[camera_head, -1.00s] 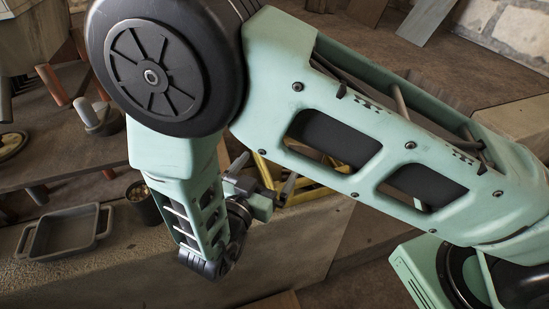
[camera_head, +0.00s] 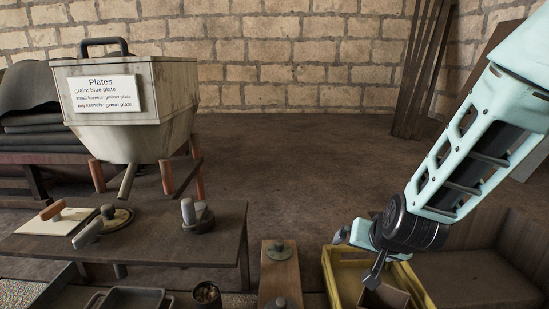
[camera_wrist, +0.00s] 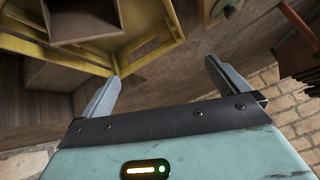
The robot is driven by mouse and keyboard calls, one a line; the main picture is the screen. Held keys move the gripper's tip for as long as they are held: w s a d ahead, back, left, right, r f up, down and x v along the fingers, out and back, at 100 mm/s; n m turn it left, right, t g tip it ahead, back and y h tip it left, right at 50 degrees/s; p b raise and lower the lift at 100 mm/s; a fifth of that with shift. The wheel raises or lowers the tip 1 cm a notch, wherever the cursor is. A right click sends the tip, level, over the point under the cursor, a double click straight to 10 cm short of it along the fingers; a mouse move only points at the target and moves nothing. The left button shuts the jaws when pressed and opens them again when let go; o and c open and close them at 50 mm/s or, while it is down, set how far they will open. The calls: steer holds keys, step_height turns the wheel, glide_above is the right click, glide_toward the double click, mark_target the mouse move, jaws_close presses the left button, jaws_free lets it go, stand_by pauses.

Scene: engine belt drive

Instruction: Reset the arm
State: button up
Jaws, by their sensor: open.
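My gripper (camera_wrist: 162,72) is open in the wrist view. Its two grey fingers stand well apart with nothing between them. In the head view my arm comes down from the upper right, and its wrist end hangs over the yellow crate (camera_head: 332,271) at the lower right. The fingers are small and partly hidden there. The crate's yellow frame also shows at the upper left of the wrist view (camera_wrist: 92,52), beyond one finger and apart from it.
A hopper (camera_head: 131,119) with a "Plates" sign stands at the left. The wooden table (camera_head: 170,247) holds plates with handles. A grey tray (camera_head: 125,299) and a small pot (camera_head: 207,294) sit at the bottom. The floor (camera_head: 300,175) behind is open.

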steer(key=s+d+r+n+g, duration=0.3)
steer(key=s+d+g, duration=0.2)
steer(key=s+d, duration=0.85)
steer(key=s+a+r+n+g+p, duration=0.1)
steer(key=s+a+r+n+p, duration=0.1)
steer(key=s+a, duration=0.5)
steer(key=s+a+r+n+g+p, duration=0.2)
steer(key=s+a+r+n, duration=0.3)
steer(key=a, duration=0.7)
steer(key=shift+s+n+p, duration=0.45)
steer(key=shift+s+n, duration=0.05)
steer(key=shift+s, duration=0.5)
